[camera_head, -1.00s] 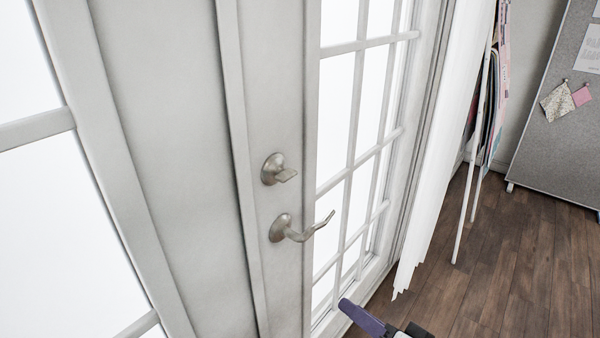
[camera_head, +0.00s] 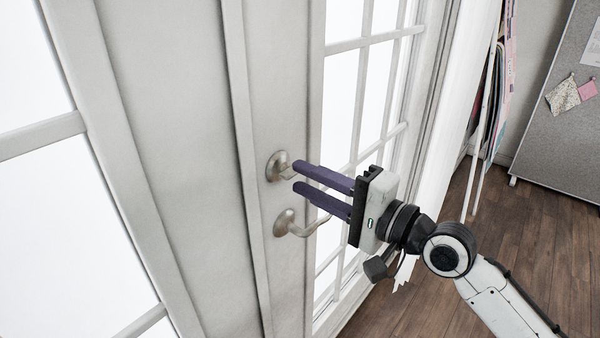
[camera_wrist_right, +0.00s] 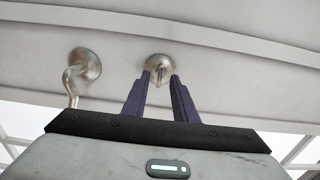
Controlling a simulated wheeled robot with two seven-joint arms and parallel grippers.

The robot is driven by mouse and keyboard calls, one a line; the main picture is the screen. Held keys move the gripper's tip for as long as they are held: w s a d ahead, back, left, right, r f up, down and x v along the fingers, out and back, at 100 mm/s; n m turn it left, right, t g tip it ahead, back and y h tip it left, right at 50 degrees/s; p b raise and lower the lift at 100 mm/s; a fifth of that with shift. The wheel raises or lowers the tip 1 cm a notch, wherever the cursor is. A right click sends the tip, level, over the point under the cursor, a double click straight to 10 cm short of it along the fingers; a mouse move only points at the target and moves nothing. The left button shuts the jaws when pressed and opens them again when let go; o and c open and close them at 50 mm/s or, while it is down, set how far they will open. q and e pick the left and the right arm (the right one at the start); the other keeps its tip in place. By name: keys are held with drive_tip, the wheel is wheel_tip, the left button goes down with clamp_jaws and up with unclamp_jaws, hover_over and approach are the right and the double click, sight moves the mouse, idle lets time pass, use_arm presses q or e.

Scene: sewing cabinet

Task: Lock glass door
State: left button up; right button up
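The glass door (camera_head: 175,120) is white with paned glass. Its round metal lock knob with a thumb-turn (camera_head: 276,166) sits above the curved lever handle (camera_head: 286,224). My right gripper (camera_head: 294,176) reaches in from the right with its purple fingers pointing at the lock. In the right wrist view the fingertips (camera_wrist_right: 159,76) stand apart on either side of the thumb-turn (camera_wrist_right: 159,70), which looks upright between them. I cannot tell whether they touch it. The lever handle (camera_wrist_right: 76,76) is left of the fingers there. My left gripper is not in view.
White vertical blinds (camera_head: 450,120) hang right of the door. Behind them lean several boards or rolls (camera_head: 497,80). A grey pinboard (camera_head: 560,120) stands at the right on the wooden floor (camera_head: 535,220).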

sight(290, 172)
drive_tip(key=shift+x, duration=0.95)
drive_tip(key=shift+w+a, duration=0.1)
drive_tip(key=shift+w, duration=0.05)
clamp_jaws()
